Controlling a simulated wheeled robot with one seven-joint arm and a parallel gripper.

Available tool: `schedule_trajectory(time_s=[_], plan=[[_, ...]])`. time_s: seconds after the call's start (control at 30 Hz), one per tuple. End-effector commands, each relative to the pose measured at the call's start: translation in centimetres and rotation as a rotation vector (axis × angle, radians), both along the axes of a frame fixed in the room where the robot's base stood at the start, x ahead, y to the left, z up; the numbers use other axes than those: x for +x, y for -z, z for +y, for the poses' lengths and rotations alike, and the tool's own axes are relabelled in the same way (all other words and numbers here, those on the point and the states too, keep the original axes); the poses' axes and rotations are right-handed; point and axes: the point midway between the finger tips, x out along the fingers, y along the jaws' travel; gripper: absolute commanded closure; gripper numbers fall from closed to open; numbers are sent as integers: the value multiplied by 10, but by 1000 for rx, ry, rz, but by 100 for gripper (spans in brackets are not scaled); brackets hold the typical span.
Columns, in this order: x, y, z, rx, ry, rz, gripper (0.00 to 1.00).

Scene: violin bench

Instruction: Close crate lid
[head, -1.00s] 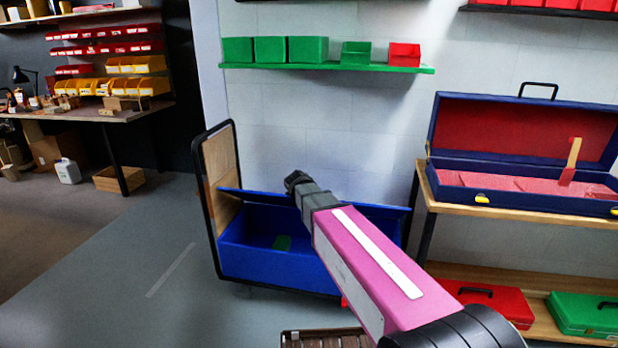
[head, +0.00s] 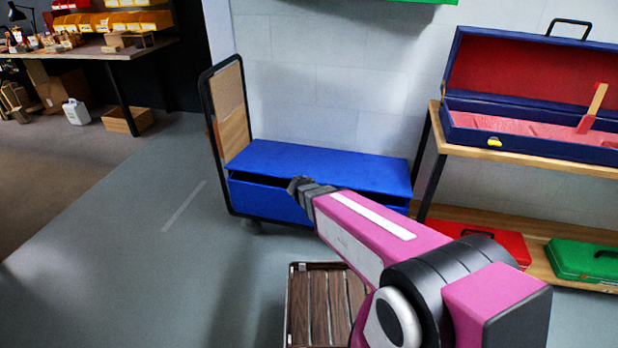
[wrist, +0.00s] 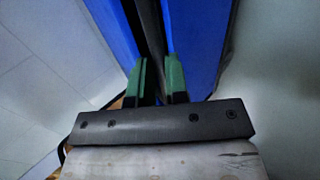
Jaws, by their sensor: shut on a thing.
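The blue crate (head: 262,200) stands on a cart at the wall. Its blue lid (head: 325,165) is lowered nearly flat over it, with a dark gap showing along the front edge. My gripper (head: 295,185) is at the lid's front edge, shut on the lid. In the wrist view, the green fingertips (wrist: 158,78) sit either side of a dark strip between two blue surfaces. My arm hides the right part of the crate's front. The crate's inside is hidden.
The cart's upright frame (head: 207,130) rises left of the crate. A shelf (head: 470,150) with an open blue case (head: 580,145) stands at the right. A slatted wooden box (head: 325,290) is on the floor in front. The floor at left is clear.

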Motion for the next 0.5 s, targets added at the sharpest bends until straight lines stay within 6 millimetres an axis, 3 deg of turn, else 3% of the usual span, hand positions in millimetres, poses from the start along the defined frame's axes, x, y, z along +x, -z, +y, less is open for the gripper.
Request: schedule_trajectory(time_s=[0.1, 0.5], plan=[[-4, 22, 1, 3, 3, 3, 100], [-10, 74, 3, -16, 1, -72, 100]])
